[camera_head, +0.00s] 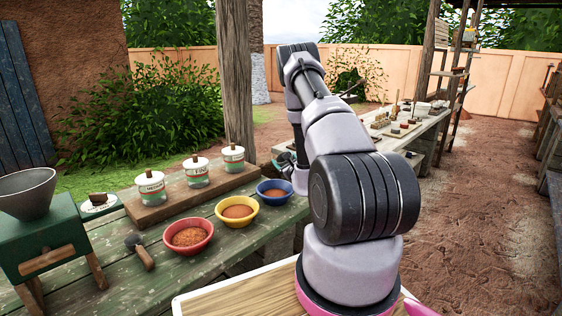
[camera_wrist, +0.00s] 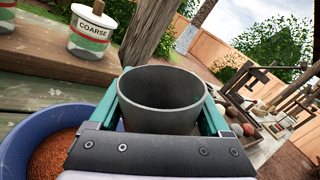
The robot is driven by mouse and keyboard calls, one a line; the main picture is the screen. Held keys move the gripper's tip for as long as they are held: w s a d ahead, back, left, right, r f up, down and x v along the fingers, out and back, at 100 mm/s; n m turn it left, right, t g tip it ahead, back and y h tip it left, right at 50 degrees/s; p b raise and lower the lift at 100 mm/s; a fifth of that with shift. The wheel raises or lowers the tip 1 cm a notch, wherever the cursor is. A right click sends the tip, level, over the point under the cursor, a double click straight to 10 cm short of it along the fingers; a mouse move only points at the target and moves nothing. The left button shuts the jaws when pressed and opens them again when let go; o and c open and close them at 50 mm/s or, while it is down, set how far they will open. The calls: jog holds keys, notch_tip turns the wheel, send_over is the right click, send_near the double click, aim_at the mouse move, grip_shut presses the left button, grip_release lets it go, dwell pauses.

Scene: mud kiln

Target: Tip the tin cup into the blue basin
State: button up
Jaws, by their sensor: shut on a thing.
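The grey tin cup (camera_wrist: 162,108) is held between the teal fingers of my gripper (camera_wrist: 166,116) in the wrist view. Its round mouth faces up in the picture, and I see its dark inner wall; its bottom is hidden. Against the slanted post and jar, the cup looks tilted somewhat left, towards the basin. The blue basin (camera_wrist: 22,140) is left of the cup and lower, partly cut by the frame, with reddish-brown grains in it. In the head view the basin (camera_head: 265,198) stands at the table's right end; my arm mostly hides the gripper and cup there.
A yellow bowl (camera_head: 238,224) and a red bowl (camera_head: 188,249), both with grains, stand left of the basin. Lidded jars (camera_head: 197,172) stand on a wooden board behind. A brush (camera_head: 140,252) and grinder (camera_head: 40,235) are further left. A wooden post (camera_head: 238,75) rises behind.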

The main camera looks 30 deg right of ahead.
jog(key=shift+d+r+m, duration=0.15)
jog(key=shift+r+m, duration=0.1)
jog(key=shift+m, duration=0.35)
jog(key=r+m, duration=0.2)
jog(key=r, duration=0.1)
jog(key=shift+a+m, duration=0.2)
jog(key=shift+m, duration=0.2)
jog(key=shift+a+r+m, duration=0.1)
jog(key=shift+r+m, duration=0.5)
jog(key=shift+m, duration=0.1)
jog(key=shift+a, duration=0.1)
